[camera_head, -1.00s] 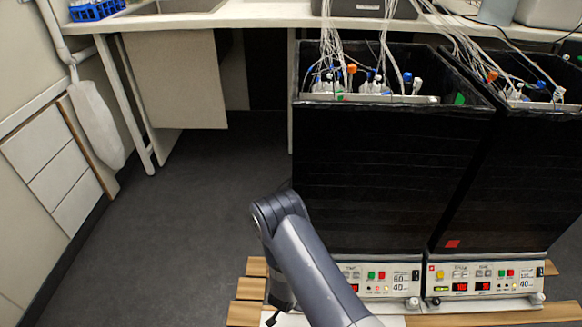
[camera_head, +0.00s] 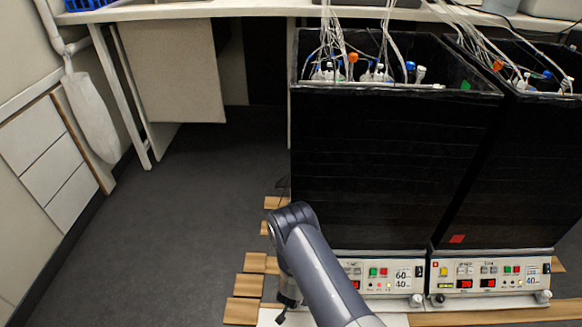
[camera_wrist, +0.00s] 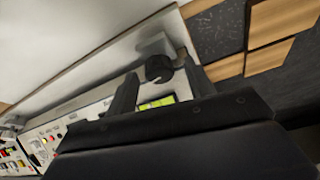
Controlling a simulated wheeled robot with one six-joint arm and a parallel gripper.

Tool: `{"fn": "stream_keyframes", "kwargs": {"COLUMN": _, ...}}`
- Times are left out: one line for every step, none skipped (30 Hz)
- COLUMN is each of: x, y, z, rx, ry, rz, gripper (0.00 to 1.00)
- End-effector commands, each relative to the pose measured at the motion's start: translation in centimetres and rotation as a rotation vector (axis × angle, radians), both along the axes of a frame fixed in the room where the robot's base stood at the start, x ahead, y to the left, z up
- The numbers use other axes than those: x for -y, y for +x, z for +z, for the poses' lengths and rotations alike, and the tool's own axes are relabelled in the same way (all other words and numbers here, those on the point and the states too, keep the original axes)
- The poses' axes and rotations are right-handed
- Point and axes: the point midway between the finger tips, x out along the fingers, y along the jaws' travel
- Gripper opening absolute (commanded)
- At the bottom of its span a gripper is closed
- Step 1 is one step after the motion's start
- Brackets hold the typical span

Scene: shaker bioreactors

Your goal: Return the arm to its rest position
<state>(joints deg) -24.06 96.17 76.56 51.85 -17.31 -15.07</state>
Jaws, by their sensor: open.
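My arm (camera_head: 318,268) rises from the bottom of the head view, bent at a joint in front of the left black shaker box (camera_head: 385,165). A round dark foot or knob (camera_wrist: 159,68) and a small lit green display (camera_wrist: 157,103) show between and beyond the fingers. I cannot tell whether the fingers touch anything. No object is held in them.
A second black shaker box (camera_head: 530,160) stands to the right. Control panels (camera_head: 490,278) run below the boxes, above wooden slats (camera_head: 247,285). White tubes (camera_head: 335,30) hang into the box tops. A bench (camera_head: 220,10) is behind. Grey floor (camera_head: 190,215) at left is clear.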

Motion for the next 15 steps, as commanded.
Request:
{"fn": "stream_keyframes", "kwargs": {"x": 0.06, "y": -0.03, "z": -0.07, "rx": -0.001, "ry": -0.001, "rz": 0.018, "gripper": 0.50}}
{"fn": "stream_keyframes", "kwargs": {"x": 0.08, "y": -0.02, "z": -0.08, "rx": -0.001, "ry": 0.000, "rz": 0.028, "gripper": 0.50}}
{"fn": "stream_keyframes", "kwargs": {"x": 0.09, "y": -0.02, "z": -0.08, "rx": -0.001, "ry": -0.001, "rz": 0.044, "gripper": 0.50}}
{"fn": "stream_keyframes", "kwargs": {"x": 0.10, "y": -0.01, "z": -0.08, "rx": 0.000, "ry": -0.001, "rz": 0.056, "gripper": 0.50}}
{"fn": "stream_keyframes", "kwargs": {"x": 0.11, "y": -0.01, "z": -0.08, "rx": 0.000, "ry": -0.001, "rz": 0.067, "gripper": 0.50}}
{"fn": "stream_keyframes", "kwargs": {"x": 0.13, "y": -0.01, "z": -0.09, "rx": 0.000, "ry": 0.000, "rz": 0.081, "gripper": 0.50}}
{"fn": "stream_keyframes", "kwargs": {"x": 0.14, "y": -0.02, "z": -0.09, "rx": 0.000, "ry": -0.001, "rz": 0.094, "gripper": 0.50}}
{"fn": "stream_keyframes", "kwargs": {"x": 0.14, "y": -0.03, "z": -0.09, "rx": -0.001, "ry": 0.000, "rz": 0.105, "gripper": 0.50}}
{"fn": "stream_keyframes", "kwargs": {"x": 0.14, "y": -0.04, "z": -0.09, "rx": -0.001, "ry": 0.000, "rz": 0.119, "gripper": 0.50}}
{"fn": "stream_keyframes", "kwargs": {"x": 0.15, "y": -0.04, "z": -0.09, "rx": -0.001, "ry": 0.000, "rz": 0.129, "gripper": 0.50}}
{"fn": "stream_keyframes", "kwargs": {"x": 0.14, "y": -0.05, "z": -0.08, "rx": -0.001, "ry": 0.000, "rz": 0.139, "gripper": 0.50}}
{"fn": "stream_keyframes", "kwargs": {"x": 0.14, "y": -0.04, "z": -0.07, "rx": -0.001, "ry": -0.001, "rz": 0.151, "gripper": 0.50}}
{"fn": "stream_keyframes", "kwargs": {"x": 0.14, "y": -0.03, "z": -0.06, "rx": 0.000, "ry": 0.000, "rz": 0.159, "gripper": 0.50}}
{"fn": "stream_keyframes", "kwargs": {"x": 0.14, "y": -0.02, "z": -0.05, "rx": 0.000, "ry": 0.001, "rz": 0.166, "gripper": 0.50}}
{"fn": "stream_keyframes", "kwargs": {"x": 0.13, "y": -0.01, "z": -0.03, "rx": 0.000, "ry": 0.000, "rz": 0.175, "gripper": 0.50}}
